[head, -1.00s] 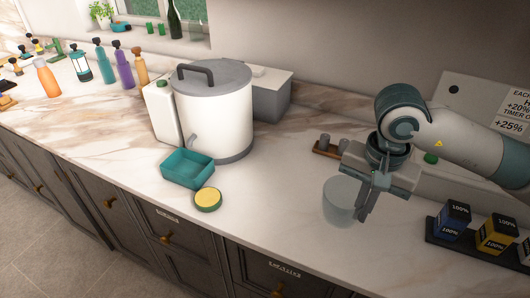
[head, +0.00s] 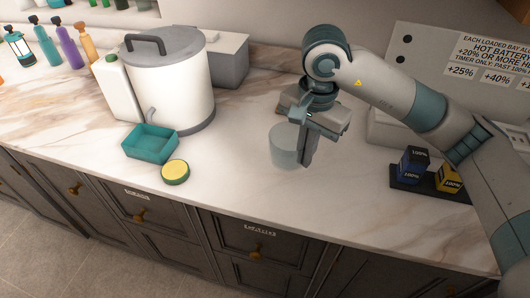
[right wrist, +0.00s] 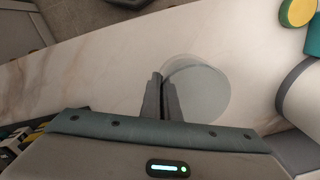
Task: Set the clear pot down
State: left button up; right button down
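The clear pot (head: 283,146) is a see-through, pale cylinder over the right half of the marble counter. My right gripper (head: 306,162) points down at the pot's right side. In the right wrist view its two fingers (right wrist: 164,96) are close together on the edge of the clear pot (right wrist: 205,95), pinching its wall. The pot looks upright. Whether its base touches the counter is hard to tell. My left gripper is out of view.
A large white urn (head: 183,85) with a grey lid stands left of the pot. A teal tray (head: 150,146) and a round yellow-and-green sponge (head: 175,172) lie before it. A battery rack (head: 430,185) is at right. Counter in front of the pot is clear.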

jog(key=shift+w+a+f+p, duration=0.4)
jog(key=shift+w+a, duration=0.15)
jog(key=shift+a, duration=0.25)
jog(key=w+a+f+p, duration=0.1)
jog(key=w+a+f, duration=0.1)
jog(key=w+a+f+p, duration=0.1)
jog(key=w+a+f, duration=0.1)
jog(key=a, duration=0.1)
jog(key=shift+a, duration=0.1)
jog(key=shift+w+a+f+p, duration=0.2)
jog(key=shift+f+p, duration=0.1)
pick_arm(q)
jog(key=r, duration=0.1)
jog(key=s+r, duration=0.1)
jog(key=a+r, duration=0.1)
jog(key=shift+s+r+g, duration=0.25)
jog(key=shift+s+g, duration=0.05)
pick_arm(e)
notch_tip(320, 180, down, 3)
jog(key=shift+r+p, duration=0.15)
jog(key=shift+p, duration=0.85)
jog(key=shift+f, duration=0.6)
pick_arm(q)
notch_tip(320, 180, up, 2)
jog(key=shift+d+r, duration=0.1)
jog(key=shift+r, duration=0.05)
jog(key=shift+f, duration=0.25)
pick_arm(e)
jog(key=shift+f, duration=0.2)
